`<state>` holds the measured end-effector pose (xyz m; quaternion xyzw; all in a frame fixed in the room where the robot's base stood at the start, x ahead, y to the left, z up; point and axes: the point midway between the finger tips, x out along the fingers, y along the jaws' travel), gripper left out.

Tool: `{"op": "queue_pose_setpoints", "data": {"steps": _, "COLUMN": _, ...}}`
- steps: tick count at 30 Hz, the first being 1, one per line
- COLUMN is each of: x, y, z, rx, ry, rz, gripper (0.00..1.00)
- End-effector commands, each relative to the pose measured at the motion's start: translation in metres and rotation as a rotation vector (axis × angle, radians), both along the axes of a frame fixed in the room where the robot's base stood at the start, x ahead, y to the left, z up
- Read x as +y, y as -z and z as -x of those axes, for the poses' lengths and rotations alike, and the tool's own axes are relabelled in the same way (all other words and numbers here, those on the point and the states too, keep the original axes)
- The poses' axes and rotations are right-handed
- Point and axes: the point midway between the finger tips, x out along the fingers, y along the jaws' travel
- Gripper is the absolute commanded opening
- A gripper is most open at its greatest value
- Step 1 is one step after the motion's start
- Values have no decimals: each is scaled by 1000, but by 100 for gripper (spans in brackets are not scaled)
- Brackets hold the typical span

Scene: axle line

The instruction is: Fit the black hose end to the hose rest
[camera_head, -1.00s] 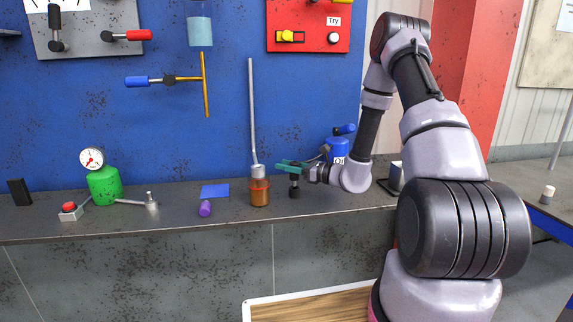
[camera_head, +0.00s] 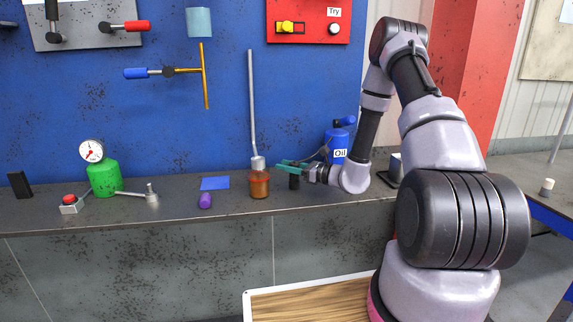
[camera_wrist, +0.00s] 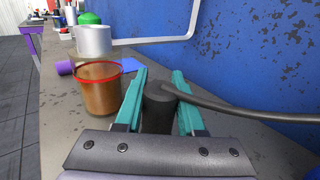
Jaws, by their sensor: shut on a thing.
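My gripper (camera_head: 291,165), with its teal fingers, is over the bench to the right of the amber cup. In the wrist view the fingers (camera_wrist: 158,105) are shut on the black hose end (camera_wrist: 158,108), a dark upright cylinder. A dark hose (camera_wrist: 230,110) runs off it to the right. In the head view the black piece (camera_head: 294,183) shows below the fingers, close to the bench top. I cannot make out the hose rest as a separate thing; any part under the hose end is hidden. I cannot tell whether the two are joined.
The amber cup (camera_head: 259,188) stands close on the left, with a grey cylinder and long rod (camera_head: 252,110) above it. A blue oil can (camera_head: 337,145) is behind right. A purple cylinder (camera_head: 205,200) and blue sheet (camera_head: 215,183) lie further left on the bench (camera_head: 150,215).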

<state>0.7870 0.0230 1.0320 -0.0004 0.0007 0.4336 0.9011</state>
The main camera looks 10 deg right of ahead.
Motion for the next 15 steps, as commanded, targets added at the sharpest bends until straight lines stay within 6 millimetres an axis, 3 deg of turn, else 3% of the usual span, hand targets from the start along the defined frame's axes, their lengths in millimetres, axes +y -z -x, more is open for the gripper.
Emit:
{"op": "queue_pose_setpoints", "data": {"steps": 3, "x": 0, "y": 2, "z": 0, "rx": -1, "ry": 0, "rz": -1, "gripper": 0}}
{"op": "queue_pose_setpoints", "data": {"steps": 4, "x": 0, "y": 2, "z": 0, "rx": -1, "ry": 0, "rz": -1, "gripper": 50}}
{"op": "queue_pose_setpoints", "data": {"steps": 6, "x": 0, "y": 2, "z": 0, "rx": 0, "ry": 0, "rz": 0, "gripper": 73}}
{"op": "queue_pose_setpoints", "data": {"steps": 15, "x": -1, "y": 2, "z": 0, "rx": 0, "ry": 0, "rz": 0, "gripper": 73}}
